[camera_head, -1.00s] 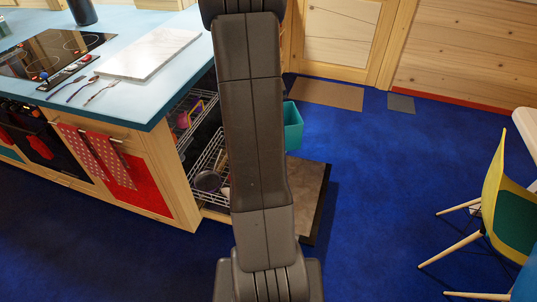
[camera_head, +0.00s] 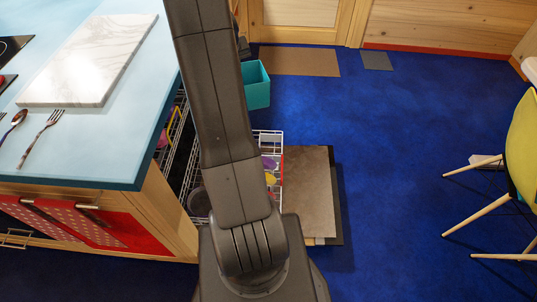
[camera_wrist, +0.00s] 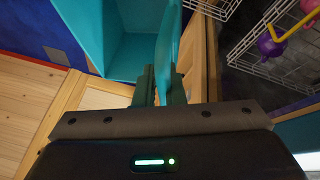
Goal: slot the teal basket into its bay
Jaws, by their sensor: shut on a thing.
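The teal basket (camera_head: 257,88) is an open-topped box, held in the air beside the open dishwasher, partly behind my arm in the head view. In the wrist view its open inside and walls (camera_wrist: 120,50) fill the upper middle. My gripper (camera_wrist: 160,88) is shut on one wall of the basket, with a dark green finger on each side. In the head view my arm hides most of the gripper. The wire dishwasher rack (camera_head: 266,137) lies below and nearer than the basket. I cannot tell which space is the bay.
The open dishwasher door (camera_head: 310,190) lies low over the blue floor. The counter (camera_head: 125,150) with a marble board (camera_head: 92,60) stands at left. A purple and yellow item in a wire rack (camera_wrist: 262,60) is close right of the gripper. Floor at right is clear up to the chair (camera_head: 522,140).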

